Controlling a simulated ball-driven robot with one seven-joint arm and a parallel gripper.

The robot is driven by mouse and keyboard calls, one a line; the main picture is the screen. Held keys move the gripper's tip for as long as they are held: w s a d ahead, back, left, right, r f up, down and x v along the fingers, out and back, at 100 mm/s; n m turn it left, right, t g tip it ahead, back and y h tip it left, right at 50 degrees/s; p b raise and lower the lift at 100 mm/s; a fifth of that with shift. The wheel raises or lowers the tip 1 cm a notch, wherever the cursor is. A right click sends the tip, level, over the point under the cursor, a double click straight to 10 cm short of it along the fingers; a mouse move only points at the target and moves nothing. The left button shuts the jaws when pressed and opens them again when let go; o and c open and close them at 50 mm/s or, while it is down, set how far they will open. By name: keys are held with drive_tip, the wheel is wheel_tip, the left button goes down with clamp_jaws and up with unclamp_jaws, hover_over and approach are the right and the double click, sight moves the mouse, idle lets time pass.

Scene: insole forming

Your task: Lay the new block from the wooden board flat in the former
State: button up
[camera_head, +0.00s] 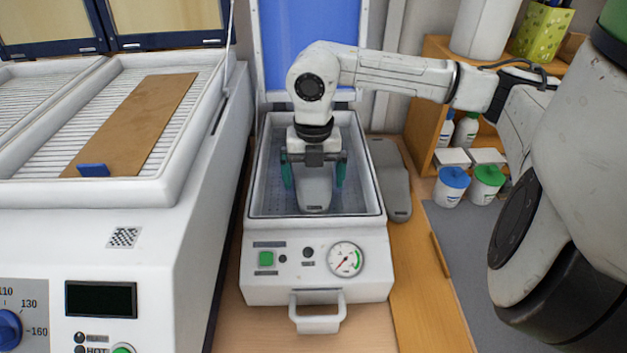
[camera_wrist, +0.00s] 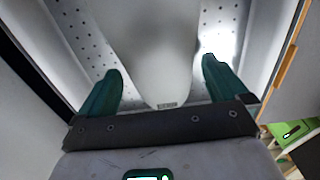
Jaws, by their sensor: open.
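The former (camera_head: 262,212) is a white box with its blue lid (camera_head: 310,40) raised behind it. A grey sole-shaped block (camera_head: 314,193) lies in its perforated bed and looks flat. It also shows in the wrist view (camera_wrist: 160,62), its narrow end toward me. My gripper (camera_head: 313,175) is over the bed, its two green fingers open on either side of this block, with gaps at its narrow end. Another, darker grey block (camera_head: 393,180) lies on the wooden board (camera_head: 425,290) to the right of the former.
A white heater (camera_head: 190,225) stands close on the left, with a brown sheet (camera_head: 135,130) and a blue piece (camera_head: 93,170) on its slatted bed.

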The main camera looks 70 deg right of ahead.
wheel_tip(320, 180, up, 9)
drive_tip(key=b, duration=0.1)
drive_tip(key=shift+r, duration=0.15)
